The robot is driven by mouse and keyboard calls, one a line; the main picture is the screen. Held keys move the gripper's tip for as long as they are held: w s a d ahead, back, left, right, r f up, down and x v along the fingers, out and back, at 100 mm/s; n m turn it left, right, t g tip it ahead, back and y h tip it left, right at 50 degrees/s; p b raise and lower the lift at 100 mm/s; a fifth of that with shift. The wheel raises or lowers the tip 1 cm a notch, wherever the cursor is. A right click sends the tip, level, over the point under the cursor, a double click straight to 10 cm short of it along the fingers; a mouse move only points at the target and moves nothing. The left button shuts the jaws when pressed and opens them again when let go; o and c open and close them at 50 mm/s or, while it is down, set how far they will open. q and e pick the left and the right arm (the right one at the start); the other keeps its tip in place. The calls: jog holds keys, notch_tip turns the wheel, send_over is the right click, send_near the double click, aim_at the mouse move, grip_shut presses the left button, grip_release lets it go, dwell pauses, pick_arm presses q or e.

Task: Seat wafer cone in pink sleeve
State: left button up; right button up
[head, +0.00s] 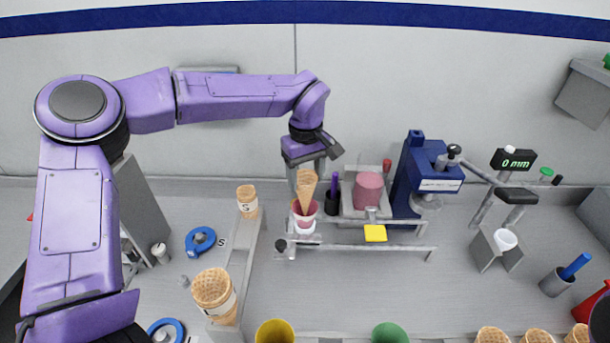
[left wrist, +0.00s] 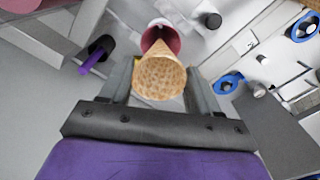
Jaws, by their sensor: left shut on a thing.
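The tan wafer cone (head: 306,187) is upright, wide end up and tip down. It also shows end-on in the left wrist view (left wrist: 160,76). My left gripper (head: 307,171) is shut on the cone, with one grey finger on each side in the left wrist view (left wrist: 160,92). The pink sleeve (head: 304,211) stands in a white holder directly below. Its rim also shows past the cone in the left wrist view (left wrist: 160,33). The cone's tip reaches into the sleeve's mouth in the head view. I cannot tell how deep it sits or whether it touches. My right gripper is not seen.
A rail with wafer cones (head: 247,201) runs left of the sleeve. A yellow cup (head: 275,332) and green cup (head: 390,333) are at the front.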

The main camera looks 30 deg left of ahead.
aim_at(305, 190)
pick_arm(q)
notch_tip(305, 190, down, 3)
jog(key=b, duration=0.3)
jog(key=shift+s+f, duration=0.15)
jog(key=shift+f+b, duration=0.75)
jog(key=shift+b, duration=0.15)
jog(key=shift+f, duration=1.35)
jog(key=o, duration=0.8)
notch_tip(305, 190, up, 5)
jog(key=p, duration=0.6)
jog(key=shift+r, duration=0.15)
